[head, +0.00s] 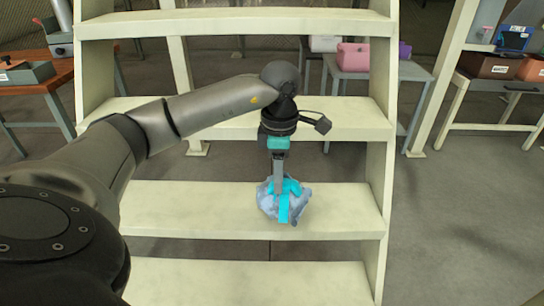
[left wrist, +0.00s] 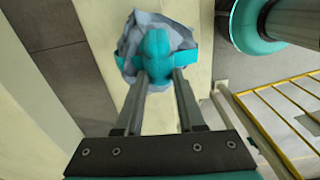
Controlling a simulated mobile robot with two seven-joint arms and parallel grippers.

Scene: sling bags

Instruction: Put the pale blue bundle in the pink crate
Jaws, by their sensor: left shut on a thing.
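The pale blue bundle (head: 266,203), grey-blue cloth with bright teal bands, is at the second-lowest cream step in the head view. It also shows at the top of the left wrist view (left wrist: 178,38). My left gripper (head: 279,187) points down with its fingers shut on the bundle, by a teal part on its top; the fingers also show in the left wrist view (left wrist: 160,78). I cannot tell whether the bundle touches the step. A pink box-like thing (head: 353,57) stands on a grey table behind the steps; its inside is not visible. My right gripper is out of view.
The cream steps (head: 160,206) rise between two side rails, and the right rail (head: 376,190) stands between the bundle and the open floor (head: 460,210). A white box (head: 324,43) stands left of the pink thing. Brown boxes (head: 488,66) sit on the right table.

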